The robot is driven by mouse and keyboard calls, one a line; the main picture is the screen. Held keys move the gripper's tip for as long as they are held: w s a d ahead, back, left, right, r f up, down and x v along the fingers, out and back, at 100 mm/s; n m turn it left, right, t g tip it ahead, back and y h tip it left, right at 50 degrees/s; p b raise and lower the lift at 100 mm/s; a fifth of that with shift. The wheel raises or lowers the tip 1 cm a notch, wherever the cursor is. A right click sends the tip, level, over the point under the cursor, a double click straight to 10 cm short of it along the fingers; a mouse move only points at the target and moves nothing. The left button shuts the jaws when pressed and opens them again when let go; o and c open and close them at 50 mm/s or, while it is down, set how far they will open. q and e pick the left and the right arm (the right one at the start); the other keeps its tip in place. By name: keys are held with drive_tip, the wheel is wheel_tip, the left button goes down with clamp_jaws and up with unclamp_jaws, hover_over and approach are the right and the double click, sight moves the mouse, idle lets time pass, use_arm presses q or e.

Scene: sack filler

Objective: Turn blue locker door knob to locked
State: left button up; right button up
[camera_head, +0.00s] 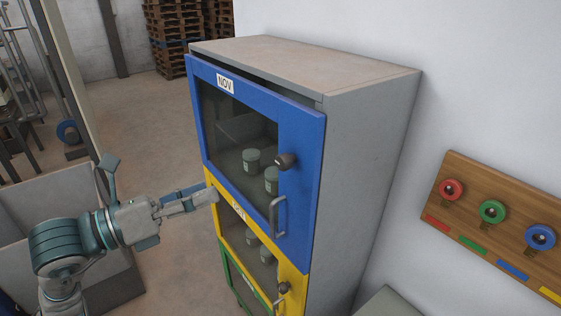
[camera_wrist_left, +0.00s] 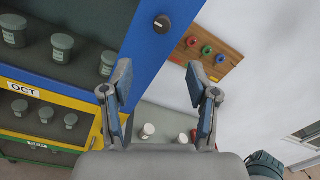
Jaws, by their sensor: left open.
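The blue locker door (camera_head: 305,185) is the top door of a grey cabinet, with a dark window and a NOV label. A dark gap shows along its top edge. Its dark round knob (camera_head: 286,161) sits right of the window, above the door's handle (camera_head: 278,217). The knob also shows in the left wrist view (camera_wrist_left: 162,24), beyond the fingertips; I cannot read its setting. My left gripper (camera_head: 209,193) is in front of the cabinet, left of and lower than the knob, apart from it. Its fingers are spread and empty in the left wrist view (camera_wrist_left: 158,76). My right gripper is out of view.
A yellow door (camera_head: 293,277) and a green door (camera_head: 232,272) lie below. Jars (camera_head: 251,155) stand behind the blue door's window. A wooden board (camera_head: 476,205) with red, green and blue round pieces is on the right wall. Two white-topped jars (camera_wrist_left: 147,130) stand on a grey surface.

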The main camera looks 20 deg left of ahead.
sight(280, 164)
use_arm(q)
drive_tip(key=p+x, duration=0.4)
drive_tip(key=x, duration=1)
drive_tip(key=shift+w+d+r+p, duration=0.15)
drive_tip(key=shift+d+p, duration=0.05)
drive_tip(key=shift+p, duration=0.1)
drive_tip(key=shift+w+d, duration=0.4)
drive_tip(key=shift+w, duration=0.1)
clamp_jaws()
